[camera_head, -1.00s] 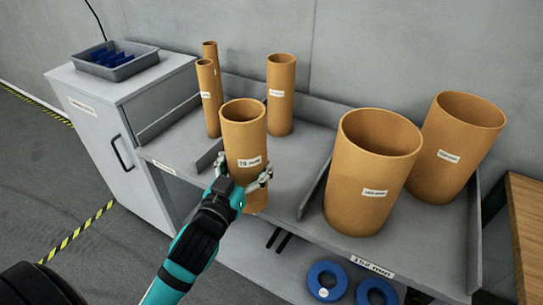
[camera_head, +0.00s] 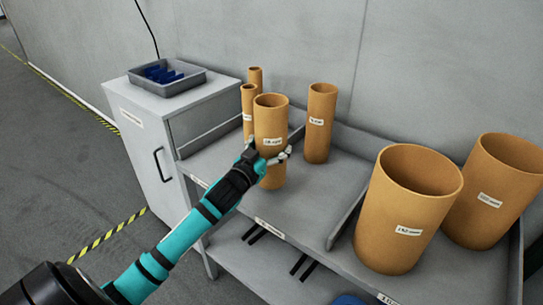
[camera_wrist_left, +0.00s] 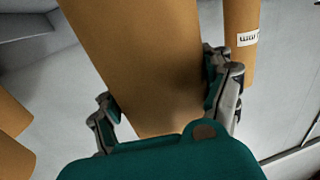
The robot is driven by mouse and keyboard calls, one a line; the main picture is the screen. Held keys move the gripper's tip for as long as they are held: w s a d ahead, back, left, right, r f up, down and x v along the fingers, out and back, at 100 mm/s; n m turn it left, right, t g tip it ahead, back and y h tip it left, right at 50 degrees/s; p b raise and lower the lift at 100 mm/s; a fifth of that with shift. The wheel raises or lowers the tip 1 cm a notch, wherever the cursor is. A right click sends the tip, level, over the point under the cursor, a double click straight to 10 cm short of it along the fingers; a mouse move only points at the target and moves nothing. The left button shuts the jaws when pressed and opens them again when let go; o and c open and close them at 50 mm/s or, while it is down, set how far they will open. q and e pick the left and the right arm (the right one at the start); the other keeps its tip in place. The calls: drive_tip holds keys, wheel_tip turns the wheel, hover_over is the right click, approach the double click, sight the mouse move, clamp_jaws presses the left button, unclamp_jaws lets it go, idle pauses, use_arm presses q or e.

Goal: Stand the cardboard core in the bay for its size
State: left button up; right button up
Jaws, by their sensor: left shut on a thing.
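The held cardboard core (camera_head: 271,115), a mid-width brown tube with a white label, is upright at the left part of the grey shelf (camera_head: 315,195). My left gripper (camera_head: 272,155) is shut around its lower half. In the left wrist view, the core (camera_wrist_left: 140,60) stands between the fingers (camera_wrist_left: 165,115). I cannot tell whether its base touches the shelf. It hides much of the left divider. A similar core (camera_head: 320,125) stands in the middle bay behind it. Two narrow cores (camera_head: 248,105) stand in the left bay. My right gripper is out of view.
Two wide cores, one in front (camera_head: 402,215) and one behind (camera_head: 495,190), stand in the right bay. A low divider (camera_head: 345,222) separates it from the middle bay, whose front is clear. A grey cabinet (camera_head: 150,150) with a tray (camera_head: 167,82) adjoins the shelf's left end.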

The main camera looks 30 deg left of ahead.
use_arm(q)
drive_tip(key=shift+f, duration=1.55)
drive_tip(key=shift+s, duration=0.1)
drive_tip(key=shift+d+f, duration=0.1)
drive_tip(key=shift+f, duration=0.1)
drive_tip(key=o, duration=1.3)
drive_tip(key=shift+r, duration=0.2)
drive_tip(key=s, duration=0.8)
drive_tip(key=s+d, duration=0.1)
drive_tip(key=s, duration=0.3)
drive_tip(key=shift+b, duration=0.4)
